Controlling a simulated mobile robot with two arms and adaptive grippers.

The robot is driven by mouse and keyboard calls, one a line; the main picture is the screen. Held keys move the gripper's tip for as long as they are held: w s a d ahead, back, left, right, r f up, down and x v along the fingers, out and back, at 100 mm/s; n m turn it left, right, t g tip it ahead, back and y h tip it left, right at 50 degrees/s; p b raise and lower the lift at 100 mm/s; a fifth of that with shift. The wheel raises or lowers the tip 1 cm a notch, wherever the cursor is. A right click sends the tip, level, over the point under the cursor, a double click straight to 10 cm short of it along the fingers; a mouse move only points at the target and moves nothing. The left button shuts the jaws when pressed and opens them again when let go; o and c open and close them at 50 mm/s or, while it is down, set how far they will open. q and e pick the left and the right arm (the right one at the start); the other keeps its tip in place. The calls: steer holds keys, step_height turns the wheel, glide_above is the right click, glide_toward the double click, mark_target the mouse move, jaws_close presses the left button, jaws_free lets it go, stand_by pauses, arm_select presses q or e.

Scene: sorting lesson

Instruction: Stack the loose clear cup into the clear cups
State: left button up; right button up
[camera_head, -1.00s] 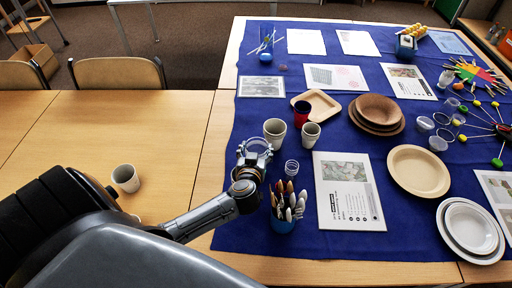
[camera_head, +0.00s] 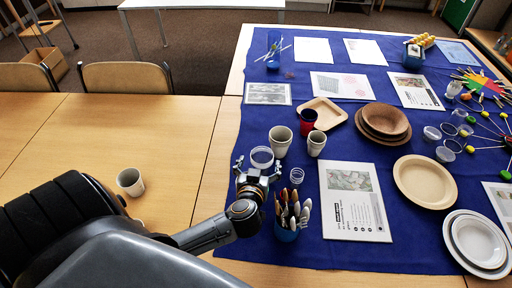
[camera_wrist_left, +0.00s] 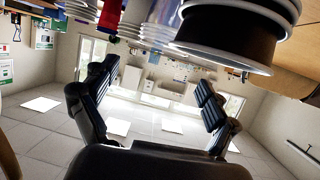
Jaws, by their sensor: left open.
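My left gripper (camera_head: 257,164) is open, on the near left part of the blue cloth. A clear cup (camera_head: 261,154) stands just beyond its fingertips, with no finger seen closed on it. A smaller clear cup or cups with several ring lines (camera_head: 297,174) stands to the right, apart from the gripper. More clear cups (camera_head: 445,153) stand farther right. In the left wrist view the two fingers (camera_wrist_left: 150,100) are spread with nothing between them. A large ringed round thing (camera_wrist_left: 235,30) hangs at the top there; I cannot tell which one it is. My right gripper is not in view.
A brush holder (camera_head: 287,230) stands right beside the gripper. Two pale cups (camera_head: 280,140) (camera_head: 316,143) and a red cup (camera_head: 307,120) stand just behind. A white cup (camera_head: 130,181) is on the bare table. A printed sheet (camera_head: 352,200) lies to the right.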

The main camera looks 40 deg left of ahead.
arm_select(q)
steer(key=v, duration=0.7)
stand_by(0.3)
